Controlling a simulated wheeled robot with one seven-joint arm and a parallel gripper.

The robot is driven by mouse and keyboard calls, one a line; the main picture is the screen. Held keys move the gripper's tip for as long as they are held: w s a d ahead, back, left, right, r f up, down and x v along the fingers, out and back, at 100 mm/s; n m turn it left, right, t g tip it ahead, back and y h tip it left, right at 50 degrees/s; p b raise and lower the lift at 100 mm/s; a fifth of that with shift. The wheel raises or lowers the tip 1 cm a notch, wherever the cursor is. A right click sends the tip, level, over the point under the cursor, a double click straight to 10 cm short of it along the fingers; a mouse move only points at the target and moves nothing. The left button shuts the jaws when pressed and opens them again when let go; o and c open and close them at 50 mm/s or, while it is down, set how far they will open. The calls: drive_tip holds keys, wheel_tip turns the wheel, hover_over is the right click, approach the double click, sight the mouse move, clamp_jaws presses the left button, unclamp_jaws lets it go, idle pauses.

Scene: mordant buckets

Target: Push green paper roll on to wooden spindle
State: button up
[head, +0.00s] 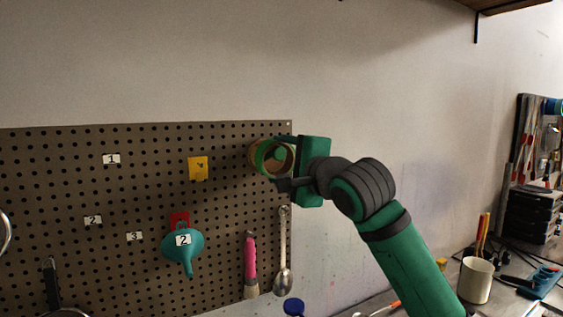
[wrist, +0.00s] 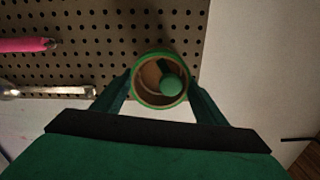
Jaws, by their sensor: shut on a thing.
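The green paper roll (head: 259,156) is a short ring with a green outside and a brown inner wall. It is held in front of the pegboard's right edge, its opening facing the wrist camera. My gripper (head: 284,161) is shut on it, one finger on each side; the roll sits between the fingers in the wrist view (wrist: 136,92). A round green knob on a dark green stem (wrist: 171,85) shows inside the opening, right of centre. This may be the spindle's end; no bare wood is clearly visible. I cannot tell how deep the knob sits in the roll.
The brown pegboard (head: 60,180) holds a teal funnel (head: 182,245), a yellow tag (head: 198,168), a pink-handled tool (head: 251,262) and a metal spoon (head: 283,255). A white mug (head: 476,280) stands on the bench at right. The wall right of the board is bare.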

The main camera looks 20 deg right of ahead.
drive_tip(key=shift+w, duration=0.1)
drive_tip(key=shift+w, duration=0.25)
drive_tip(key=shift+w+a, duration=0.15)
drive_tip(key=shift+w+d, duration=0.15)
drive_tip(key=shift+d, duration=0.05)
drive_tip(key=shift+w+a, duration=0.3)
drive_tip(key=shift+w, duration=0.65)
drive_tip(key=shift+w, duration=0.2)
